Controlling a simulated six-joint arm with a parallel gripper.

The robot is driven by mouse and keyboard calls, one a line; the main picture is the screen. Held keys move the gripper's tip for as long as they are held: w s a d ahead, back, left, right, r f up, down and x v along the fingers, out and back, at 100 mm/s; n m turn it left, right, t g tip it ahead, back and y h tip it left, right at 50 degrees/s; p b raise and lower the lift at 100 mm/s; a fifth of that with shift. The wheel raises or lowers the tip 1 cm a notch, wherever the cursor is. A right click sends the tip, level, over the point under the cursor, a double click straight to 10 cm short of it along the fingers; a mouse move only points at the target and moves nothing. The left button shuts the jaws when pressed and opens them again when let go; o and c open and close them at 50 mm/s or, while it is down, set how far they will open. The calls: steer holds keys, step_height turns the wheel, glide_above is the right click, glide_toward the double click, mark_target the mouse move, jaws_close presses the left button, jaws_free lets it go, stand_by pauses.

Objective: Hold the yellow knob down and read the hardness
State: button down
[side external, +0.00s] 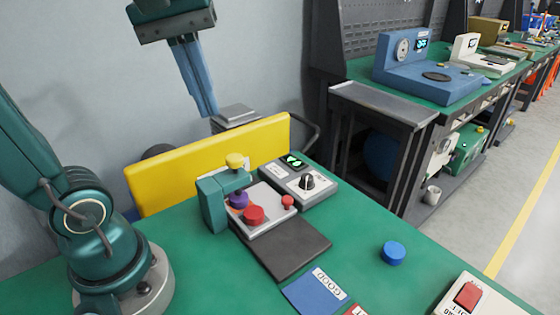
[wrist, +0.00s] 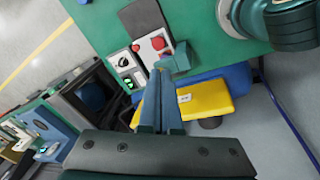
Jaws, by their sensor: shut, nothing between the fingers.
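The yellow knob (side external: 235,161) sits on top of a teal press frame (side external: 212,207), above a purple piece (side external: 238,199). A red disc (side external: 253,215) lies below and in front of the purple piece. A grey box beside it carries a small green-lit display (side external: 293,160), too small to read, and a black dial (side external: 307,182). My gripper (side external: 209,113) is shut and empty, hanging above the knob and apart from it. In the wrist view my gripper (wrist: 160,70) points toward the press frame (wrist: 178,58); I cannot make out the yellow knob there.
A yellow panel (side external: 160,185) stands along the bench's back edge, behind the press. A dark mat (side external: 285,247), a blue "GOOD" card (side external: 315,290), a blue disc (side external: 393,253) and a red-button box (side external: 468,295) lie in front.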

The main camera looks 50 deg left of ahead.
mark_target(233, 157)
steer(key=w+a+r+n+g, duration=0.1)
steer(key=w+a+n+g, duration=0.1)
steer(key=w+a+n, duration=0.4)
steer(key=shift+a+r, duration=0.2)
steer(key=shift+a, duration=0.55)
steer(key=shift+w+d+f, duration=0.1)
steer(key=shift+d+f, duration=0.05)
steer(key=shift+f, duration=3.35)
steer(key=shift+w+d+f, duration=0.1)
steer(key=shift+f, duration=3.4)
